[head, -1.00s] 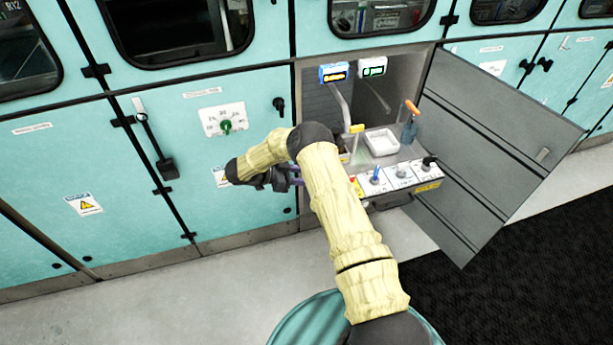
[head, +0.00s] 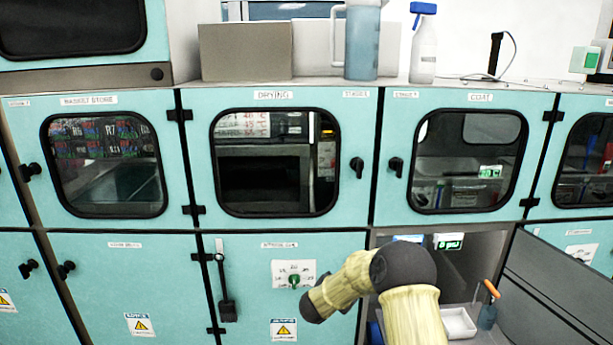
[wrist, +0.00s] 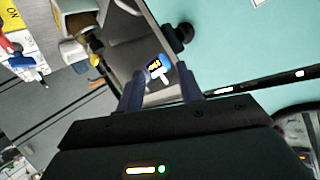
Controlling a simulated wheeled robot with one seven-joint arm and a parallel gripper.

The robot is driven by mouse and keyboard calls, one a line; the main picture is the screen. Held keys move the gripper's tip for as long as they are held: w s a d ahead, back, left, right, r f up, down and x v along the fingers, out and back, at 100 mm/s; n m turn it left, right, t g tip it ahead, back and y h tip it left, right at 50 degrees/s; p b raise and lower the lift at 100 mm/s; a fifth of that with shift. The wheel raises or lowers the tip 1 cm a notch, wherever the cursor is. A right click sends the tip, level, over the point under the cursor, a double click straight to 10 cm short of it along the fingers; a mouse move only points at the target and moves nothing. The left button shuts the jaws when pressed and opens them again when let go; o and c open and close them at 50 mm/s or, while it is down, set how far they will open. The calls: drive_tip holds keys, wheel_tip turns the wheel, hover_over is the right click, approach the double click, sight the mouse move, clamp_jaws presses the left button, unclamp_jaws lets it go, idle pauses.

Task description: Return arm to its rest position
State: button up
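My arm (head: 408,300), in a cream cover with dark joints, rises from the bottom of the head view and bends left in front of the teal cabinets. My gripper is hidden behind or below the arm there. In the wrist view, my gripper (wrist: 161,85) shows two dark fingers apart with nothing held between them.
Teal cabinets (head: 290,150) with windowed doors line the wall. A spray bottle (head: 423,45) stands on top.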

drive_tip(key=s+a+r+n+y, duration=0.3)
drive_tip(key=s+r+n+y, duration=0.4)
drive_tip(key=s+r, duration=0.15)
drive_tip(key=s+d+n+g, duration=0.1)
drive_tip(key=s+d+g, duration=0.1)
drive_tip(key=s, duration=0.7)
drive_tip(key=s+d+n+g+p, duration=0.1)
drive_tip(key=s+g, duration=0.3)
drive_tip(key=s, duration=0.6)
drive_tip(key=s+d+n+g, duration=0.1)
drive_tip(key=s+d+g, duration=0.1)
drive_tip(key=s, duration=0.7)
drive_tip(key=shift+s+d+n+g+p, duration=0.3)
drive_tip(key=shift+d+g+p, duration=0.1)
drive_tip(key=shift+d, duration=0.4)
drive_tip(key=shift+f, duration=0.1)
